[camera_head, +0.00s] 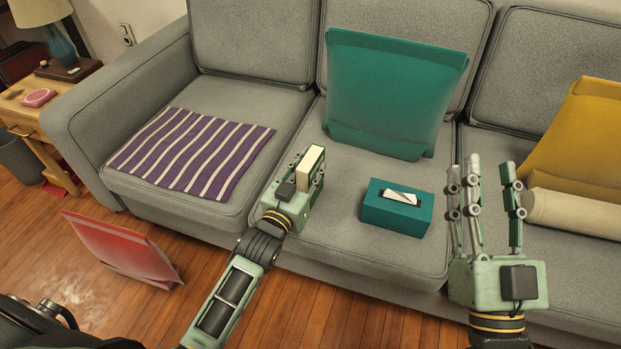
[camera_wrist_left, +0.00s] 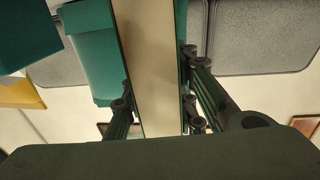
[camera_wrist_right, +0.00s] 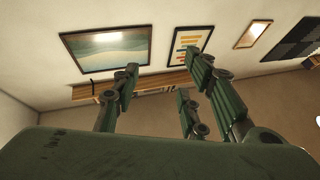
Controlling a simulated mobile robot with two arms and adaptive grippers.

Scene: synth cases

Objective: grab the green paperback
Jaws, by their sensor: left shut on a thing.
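The green paperback (camera_head: 313,158) is in my left gripper (camera_head: 305,168), above the middle seat of the sofa. In the head view mostly its cream page block shows, with thin green cover edges. In the left wrist view the paperback (camera_wrist_left: 150,70) stands between the fingers, which press on its two green covers. My left gripper is shut on it. My right gripper (camera_head: 490,180) is open and empty, fingers pointing up, in front of the sofa's right part. The right wrist view shows nothing between its fingers.
A teal tissue box (camera_head: 378,217) and a teal cushion (camera_head: 392,95) are on the middle seat. A striped purple cloth (camera_head: 190,155) lies on the left seat. A mustard cushion (camera_head: 585,140) and a beige roll (camera_head: 570,213) are at right. A red object (camera_head: 118,247) stands on the floor.

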